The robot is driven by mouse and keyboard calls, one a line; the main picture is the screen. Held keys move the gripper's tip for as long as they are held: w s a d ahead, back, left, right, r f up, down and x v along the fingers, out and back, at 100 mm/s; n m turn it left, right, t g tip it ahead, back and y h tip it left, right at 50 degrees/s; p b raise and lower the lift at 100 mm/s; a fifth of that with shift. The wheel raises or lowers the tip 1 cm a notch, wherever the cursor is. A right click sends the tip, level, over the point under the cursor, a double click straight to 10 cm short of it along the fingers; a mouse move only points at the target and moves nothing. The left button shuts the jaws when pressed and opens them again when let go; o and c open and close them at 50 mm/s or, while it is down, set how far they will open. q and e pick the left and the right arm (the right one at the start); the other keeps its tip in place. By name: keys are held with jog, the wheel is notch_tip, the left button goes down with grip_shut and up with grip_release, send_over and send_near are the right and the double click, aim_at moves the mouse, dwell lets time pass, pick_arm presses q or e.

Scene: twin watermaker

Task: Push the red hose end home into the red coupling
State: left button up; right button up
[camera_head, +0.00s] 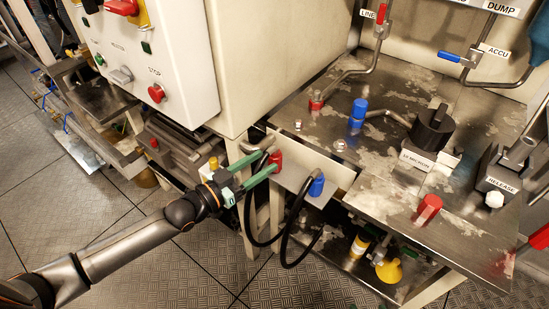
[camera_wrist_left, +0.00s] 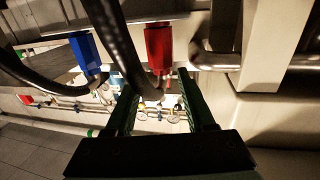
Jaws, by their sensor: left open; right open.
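A red cylinder (camera_head: 276,157) sits at the left of a pale metal plate; it also shows in the left wrist view (camera_wrist_left: 158,47). I cannot tell whether it is the hose end, the coupling or both joined. A black hose (camera_head: 247,215) runs close to it and hangs below; the same hose passes in front of the left finger in the wrist view (camera_wrist_left: 122,45). My right gripper is not in view.
A blue cylinder (camera_head: 316,185) is on the same plate (camera_head: 295,175) with a black hose looping below. The steel bench (camera_head: 390,90) carries a red fitting (camera_head: 315,100), a blue fitting (camera_head: 358,110) and a black filter head (camera_head: 432,128). A white control box (camera_head: 150,50) overhangs at upper left.

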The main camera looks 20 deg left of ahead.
aim_at(273, 153)
pick_arm(q)
jog(key=shift+r+b+x, duration=0.2)
jog(key=shift+x, duration=1.1)
jog(key=shift+r+b+x, duration=0.15)
jog(key=shift+b+x, duration=0.05)
jog(key=shift+x, duration=1.05)
jog(key=shift+c, duration=0.2)
jog(key=shift+a, duration=0.1)
grip_shut()
